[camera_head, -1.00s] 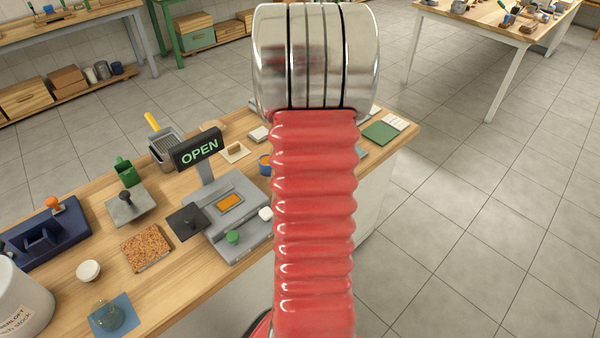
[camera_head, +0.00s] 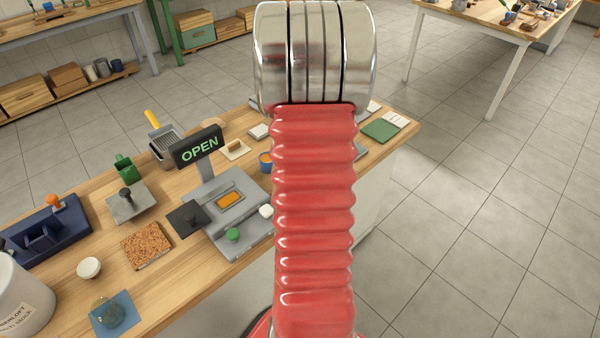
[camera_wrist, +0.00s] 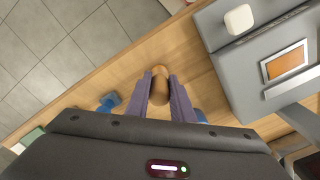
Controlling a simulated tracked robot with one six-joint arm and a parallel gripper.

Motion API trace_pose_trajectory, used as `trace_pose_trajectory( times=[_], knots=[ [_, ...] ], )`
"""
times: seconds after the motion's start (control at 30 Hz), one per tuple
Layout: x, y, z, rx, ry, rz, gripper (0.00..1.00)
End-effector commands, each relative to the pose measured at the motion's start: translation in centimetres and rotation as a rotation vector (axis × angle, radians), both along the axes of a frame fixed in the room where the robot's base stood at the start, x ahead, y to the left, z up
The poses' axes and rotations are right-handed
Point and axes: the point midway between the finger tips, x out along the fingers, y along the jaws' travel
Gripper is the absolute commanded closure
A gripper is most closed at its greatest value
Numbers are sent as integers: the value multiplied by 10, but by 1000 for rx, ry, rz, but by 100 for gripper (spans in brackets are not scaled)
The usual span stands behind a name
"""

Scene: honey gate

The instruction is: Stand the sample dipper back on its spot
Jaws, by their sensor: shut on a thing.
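In the wrist view my gripper (camera_wrist: 160,78) has its two purple-grey fingers shut on a tan wooden thing, which I take for the sample dipper (camera_wrist: 158,90). It shows nearly end-on between the fingertips, over the wooden bench (camera_wrist: 120,78) near its edge. Its lower part and its gap to the bench cannot be judged. In the head view my arm hides both the gripper and the held thing. I cannot make out a marked spot for the dipper.
A grey machine (camera_head: 240,235) with an orange panel stands on the bench; in the wrist view it (camera_wrist: 235,75) is close on the right. A small blue item (camera_wrist: 108,102) lies left of the fingers. The OPEN sign (camera_head: 198,148) rises behind the machine. Bare wood shows around the fingertips.

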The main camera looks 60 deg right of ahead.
Motion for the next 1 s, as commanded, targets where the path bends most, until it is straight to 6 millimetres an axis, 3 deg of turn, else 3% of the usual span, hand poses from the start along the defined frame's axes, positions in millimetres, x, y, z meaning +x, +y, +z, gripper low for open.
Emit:
trace_pose_trajectory(
  times=[0.37,0.4,0.7,1.0],
  knots=[
    [0,0,-4,-1,-1,0,100],
    [0,0,-4,-1,-1,0,78],
    [0,0,-4,-1,-1,0,57],
    [0,0,-3,-1,-1,0,57]
  ],
)
